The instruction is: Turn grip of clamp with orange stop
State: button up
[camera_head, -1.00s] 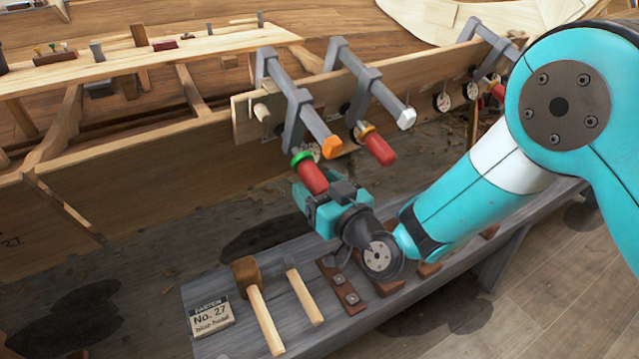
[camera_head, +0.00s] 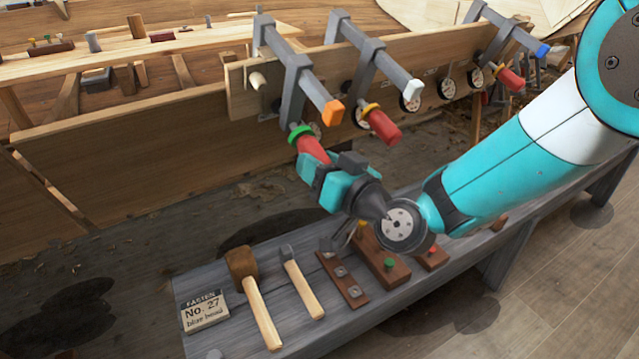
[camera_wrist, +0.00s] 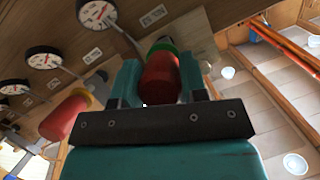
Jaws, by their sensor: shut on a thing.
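The clamp with the orange stop (camera_head: 333,111) is a grey bar clamp fixed over the hull plank, leftmost of the clamps. Its red grip (camera_head: 311,147) with a green collar points down toward me. My gripper (camera_head: 318,170) is shut on this red grip from below. In the wrist view the red grip (camera_wrist: 160,79) sits between the two teal fingers, with the green collar beyond it. The fingers hide part of the grip in the head view.
A white-stopped clamp (camera_head: 413,88) with a red grip and yellow collar is close on the right. A blue-stopped clamp (camera_head: 541,50) is farther right. Round dials (camera_head: 447,88) line the plank. Mallets (camera_head: 262,312) and blocks lie on the grey bench (camera_head: 228,342) below.

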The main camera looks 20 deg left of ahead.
jog(key=m+b, duration=0.1)
jog(key=b, duration=0.1)
jog(key=m+g+y+b, duration=0.1)
jog(key=b, duration=0.1)
jog(key=shift+f, duration=0.25)
jog(key=shift+r+m+g+y+b, duration=0.25)
jog(key=shift+m+g+y+b, duration=0.35)
jog(key=shift+b, duration=0.7)
jog(key=shift+r, duration=0.1)
jog(key=o, duration=0.9)
jog(key=shift+b+v, duration=5.3)
jog(key=shift+v, duration=3.4)
